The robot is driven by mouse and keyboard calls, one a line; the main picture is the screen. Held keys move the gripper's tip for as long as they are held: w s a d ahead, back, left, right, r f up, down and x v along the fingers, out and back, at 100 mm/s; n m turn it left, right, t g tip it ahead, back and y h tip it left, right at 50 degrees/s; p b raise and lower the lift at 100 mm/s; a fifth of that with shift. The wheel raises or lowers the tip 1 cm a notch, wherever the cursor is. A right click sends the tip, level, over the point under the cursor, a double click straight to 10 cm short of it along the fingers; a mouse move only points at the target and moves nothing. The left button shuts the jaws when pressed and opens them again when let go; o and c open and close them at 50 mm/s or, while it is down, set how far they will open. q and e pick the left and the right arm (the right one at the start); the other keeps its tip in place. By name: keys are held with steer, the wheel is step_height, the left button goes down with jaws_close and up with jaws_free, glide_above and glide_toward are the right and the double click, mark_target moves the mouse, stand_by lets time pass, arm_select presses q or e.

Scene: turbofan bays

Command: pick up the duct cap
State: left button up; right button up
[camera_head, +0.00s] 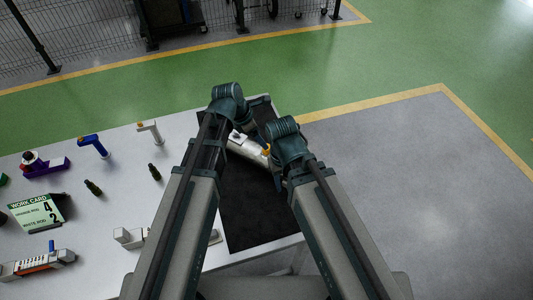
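A white cylindrical part (249,146) lies on the black mat (252,205) at the right of the table, partly hidden by my arms. A small yellow-orange piece (266,150) shows at its right end; I cannot tell whether this is the duct cap. No other duct cap can be made out. My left gripper (247,122) is over the mat's far part, by the white part's upper end. My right gripper (276,170) is beside the yellow-orange piece. Arm links hide the fingertips of both, so their opening and any contact are unclear.
On the white table's left are a work card (36,212), a purple stand (45,167), a blue-handled tool (92,144), a white-orange tool (149,131), two dark green bottles (93,187) and a grey-orange device (38,263). Floor beyond the table's right edge is clear.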

arm_select(q)
steer(key=b+x, duration=0.4)
steer(key=shift+s+f, duration=0.35)
steer(key=shift+w+d+f+b, duration=0.1)
steer(key=shift+d+f+b, duration=0.05)
steer(key=shift+f+b, duration=0.25)
steer(key=shift+r, duration=0.1)
jaws_close()
